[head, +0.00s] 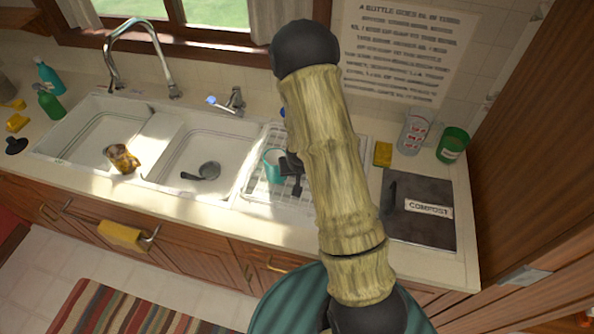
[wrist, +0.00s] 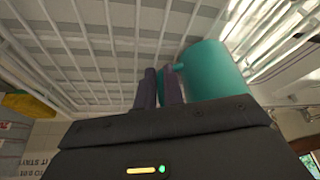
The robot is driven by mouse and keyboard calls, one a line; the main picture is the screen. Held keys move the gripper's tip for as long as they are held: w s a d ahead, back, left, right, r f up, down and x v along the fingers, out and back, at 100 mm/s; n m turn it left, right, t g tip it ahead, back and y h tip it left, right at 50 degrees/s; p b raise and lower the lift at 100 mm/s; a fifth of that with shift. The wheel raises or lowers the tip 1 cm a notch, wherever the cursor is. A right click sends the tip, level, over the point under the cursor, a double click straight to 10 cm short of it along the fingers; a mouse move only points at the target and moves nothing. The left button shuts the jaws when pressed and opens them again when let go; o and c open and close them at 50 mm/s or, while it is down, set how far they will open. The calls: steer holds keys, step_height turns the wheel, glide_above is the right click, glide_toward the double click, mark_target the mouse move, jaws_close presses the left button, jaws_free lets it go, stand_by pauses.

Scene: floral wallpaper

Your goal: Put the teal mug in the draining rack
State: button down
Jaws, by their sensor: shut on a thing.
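The teal mug (head: 272,167) is at the draining rack (head: 253,194), over its left part in the head view. My gripper (head: 291,166) is at the mug's right side, partly hidden behind my arm. In the wrist view, the mug (wrist: 215,72) is beside the dark fingers (wrist: 161,88), which are close together at its handle side. My gripper is shut on the mug, seemingly by its handle. The rack's white wires (wrist: 90,58) fill much of the wrist view. I cannot tell whether the mug touches the wires.
A double sink (head: 105,107) lies left of the rack, with a ladle (head: 207,171) in the right basin and a patterned yellow-brown cup (head: 122,158) at the left one. Right of the rack are a sponge (head: 383,154), clear glass (head: 412,132), green cup (head: 453,146) and compost bin lid (head: 425,232).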

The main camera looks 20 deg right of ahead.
steer(key=shift+f, duration=0.15)
steer(key=shift+f, duration=0.2)
steer(key=c, duration=1.5)
jaws_free()
steer(key=shift+r, duration=0.1)
steer(key=shift+s+r, duration=0.15)
steer(key=shift+r, duration=0.5)
steer(key=b+v, duration=0.2)
steer(key=v, duration=0.9)
steer(key=shift+s, duration=0.1)
